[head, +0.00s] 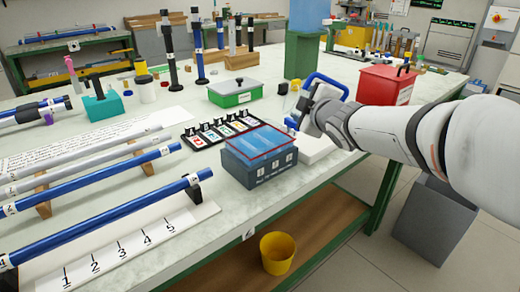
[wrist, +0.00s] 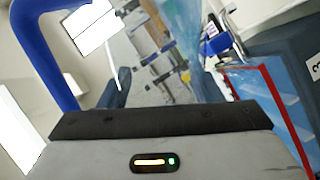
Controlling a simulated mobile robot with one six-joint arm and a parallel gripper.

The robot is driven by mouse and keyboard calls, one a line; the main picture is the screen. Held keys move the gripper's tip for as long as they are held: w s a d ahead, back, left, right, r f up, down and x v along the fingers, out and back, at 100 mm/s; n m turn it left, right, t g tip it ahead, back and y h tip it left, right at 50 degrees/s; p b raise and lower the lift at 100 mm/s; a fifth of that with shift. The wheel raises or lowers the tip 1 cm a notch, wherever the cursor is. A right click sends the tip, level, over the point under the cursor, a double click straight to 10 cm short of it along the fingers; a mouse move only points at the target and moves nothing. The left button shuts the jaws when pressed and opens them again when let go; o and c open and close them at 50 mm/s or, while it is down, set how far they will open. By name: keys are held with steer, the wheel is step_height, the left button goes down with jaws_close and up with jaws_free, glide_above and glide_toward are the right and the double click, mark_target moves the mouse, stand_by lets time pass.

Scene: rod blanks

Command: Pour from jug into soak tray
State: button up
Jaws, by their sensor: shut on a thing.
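The soak tray (head: 258,172) is a dark blue box with numbered labels, a red line near its rim and a light blue inside. It stands near the table's front edge and shows at the right of the wrist view (wrist: 268,85). My gripper (head: 308,108) is just right of and behind it, shut on the jug. The jug's blue handle (head: 325,82) loops up beside the jaws and shows at the left of the wrist view (wrist: 35,45). A pale blue translucent shape (wrist: 182,22) is above the tray side; I cannot tell whether it is liquid. Most of the jug body is hidden.
A white block (head: 318,148) lies right of the tray. A row of labelled cards (head: 222,128) and a green box (head: 235,94) are behind it. A red box (head: 386,85) stands back right. Blue rods (head: 100,220) lie on the left. A yellow bucket (head: 277,252) is below.

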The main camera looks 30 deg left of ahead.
stand_by(0.3)
steer(key=r+m+p, duration=0.1)
steer(key=p, duration=0.2)
steer(key=shift+d+r+m+y, duration=0.1)
steer(key=shift+r+m+y, duration=0.05)
steer(key=shift+m+y, duration=0.25)
steer(key=shift+r+m+p, duration=0.1)
steer(key=shift+m+p, duration=0.2)
steer(key=shift+p, duration=0.2)
steer(key=shift+f, duration=0.2)
steer(key=shift+r+m, duration=0.15)
steer(key=shift+m, duration=0.15)
